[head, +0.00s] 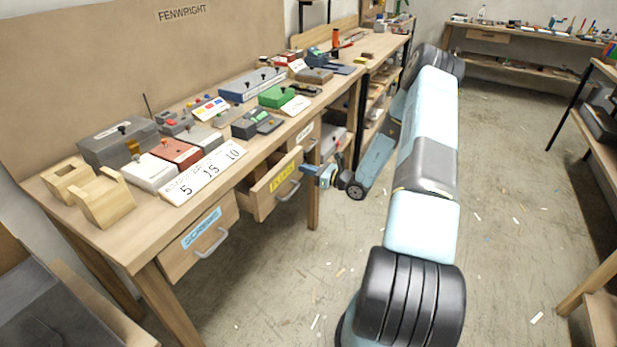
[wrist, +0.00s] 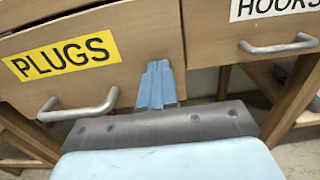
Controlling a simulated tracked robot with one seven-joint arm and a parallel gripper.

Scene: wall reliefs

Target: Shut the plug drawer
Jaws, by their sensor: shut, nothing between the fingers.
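The plug drawer (head: 281,180) is a wooden drawer under the workbench, with a yellow label and a grey bar handle. In the head view it stands partly pulled out, its inside showing behind the front. In the wrist view its front (wrist: 125,75) reads PLUGS, with the handle (wrist: 78,108) low on the left. My gripper (head: 307,169) is shut and empty, with blue fingers. In the wrist view the fingertips (wrist: 157,66) are at the right part of the drawer front, right of the handle. I cannot tell whether they touch it.
The screws drawer (head: 200,238) is to the left, and the hooks drawer (wrist: 260,30) to the right; both look closed. The bench top (head: 135,235) carries boxes, wooden blocks and a numbered board (head: 203,170). The floor (head: 510,210) right of my arm is mostly clear, with scattered scraps.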

